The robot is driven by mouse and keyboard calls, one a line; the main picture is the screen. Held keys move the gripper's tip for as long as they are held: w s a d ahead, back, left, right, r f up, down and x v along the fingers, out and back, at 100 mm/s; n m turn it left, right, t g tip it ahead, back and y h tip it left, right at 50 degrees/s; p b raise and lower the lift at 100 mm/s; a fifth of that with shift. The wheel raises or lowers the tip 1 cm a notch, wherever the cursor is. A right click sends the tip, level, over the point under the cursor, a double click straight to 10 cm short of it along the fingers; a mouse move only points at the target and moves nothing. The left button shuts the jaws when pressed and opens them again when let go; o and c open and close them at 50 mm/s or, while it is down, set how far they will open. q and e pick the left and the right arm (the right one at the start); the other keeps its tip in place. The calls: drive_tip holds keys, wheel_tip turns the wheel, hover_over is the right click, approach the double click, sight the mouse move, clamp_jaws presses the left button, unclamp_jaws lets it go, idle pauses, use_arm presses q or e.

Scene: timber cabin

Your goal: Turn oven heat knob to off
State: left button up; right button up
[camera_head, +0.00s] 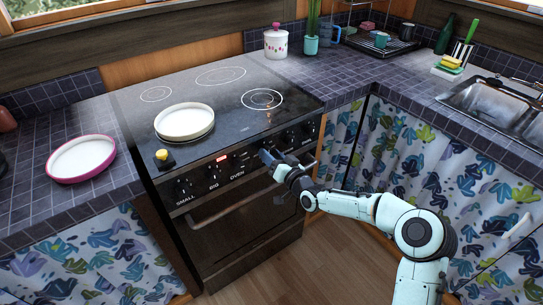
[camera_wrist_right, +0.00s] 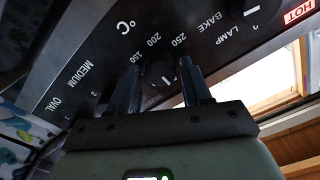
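The stove's black front panel (camera_head: 240,160) carries a row of dark knobs and a small lit red display. My right gripper (camera_head: 268,157) is at this panel, right of the display, and hides part of it. In the right wrist view, the oven heat knob (camera_wrist_right: 161,74) sits beside the °C, 150, 200 and 250 marks, with a light pointer line on its face. The two fingers of my right gripper (camera_wrist_right: 162,88) stand apart, one on each side of this knob. I cannot tell whether they touch it. My left gripper is not in view.
Another knob (camera_wrist_right: 243,8) stands by the BAKE and LAMP labels, near a red HOT sign (camera_wrist_right: 299,13). The oven handle (camera_head: 225,203) runs below the panel. Wooden floor (camera_head: 335,255) is clear in front.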

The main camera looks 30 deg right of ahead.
drive_tip(key=shift+o, duration=0.5)
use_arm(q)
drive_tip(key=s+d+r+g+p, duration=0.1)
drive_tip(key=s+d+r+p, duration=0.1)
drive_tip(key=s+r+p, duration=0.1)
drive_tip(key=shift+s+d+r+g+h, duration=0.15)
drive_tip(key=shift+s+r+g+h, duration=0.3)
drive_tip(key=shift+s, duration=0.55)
use_arm(e)
drive_tip(key=s+d, duration=0.1)
drive_tip(key=s, duration=1.2)
drive_tip(key=shift+s, duration=0.2)
